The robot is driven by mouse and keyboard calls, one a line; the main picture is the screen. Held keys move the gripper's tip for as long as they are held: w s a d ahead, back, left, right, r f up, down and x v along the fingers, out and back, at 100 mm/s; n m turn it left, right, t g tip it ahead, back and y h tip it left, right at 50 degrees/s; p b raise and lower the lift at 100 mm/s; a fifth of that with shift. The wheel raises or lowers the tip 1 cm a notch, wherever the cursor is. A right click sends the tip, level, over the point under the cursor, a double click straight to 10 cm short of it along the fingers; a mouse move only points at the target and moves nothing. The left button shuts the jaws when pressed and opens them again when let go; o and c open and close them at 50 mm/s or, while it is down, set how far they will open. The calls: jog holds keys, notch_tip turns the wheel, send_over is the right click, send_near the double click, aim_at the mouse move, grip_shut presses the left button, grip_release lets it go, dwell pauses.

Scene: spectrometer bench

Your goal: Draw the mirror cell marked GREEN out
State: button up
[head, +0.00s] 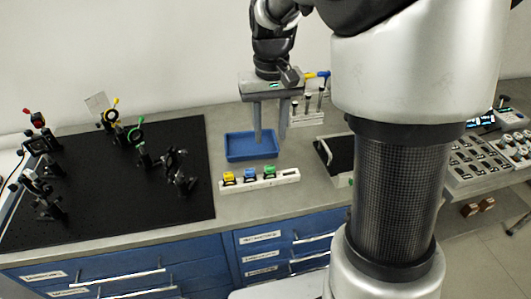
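A white rack (285,179) stands near the bench's front edge. It holds a yellow block (229,177), a blue block (250,174) and a green block (270,172) side by side; an empty slot shows at its right end. On the black breadboard, a mount with a green ring (135,136) stands upright. I cannot tell which green-marked thing is the mirror cell. My gripper (271,137) points down with its two fingers apart and nothing visible between them. It appears behind the rack, overlapping the right part of the blue tray.
The blue tray (228,154) looks empty. The black breadboard (110,215) carries several mounts, including red- and yellow-marked ones. A black-topped box (335,153) lies right of the rack. A white holder with tools (306,118) stands behind. Bare bench shows between breadboard and rack.

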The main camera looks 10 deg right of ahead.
aim_at(270, 166)
notch_tip(270, 166, down, 13)
jog(key=shift+f+b, duration=0.1)
jog(key=shift+b, duration=0.2)
jog(key=c, duration=0.8)
jog(key=shift+r+p, duration=1.3)
jog(key=shift+r, duration=0.5)
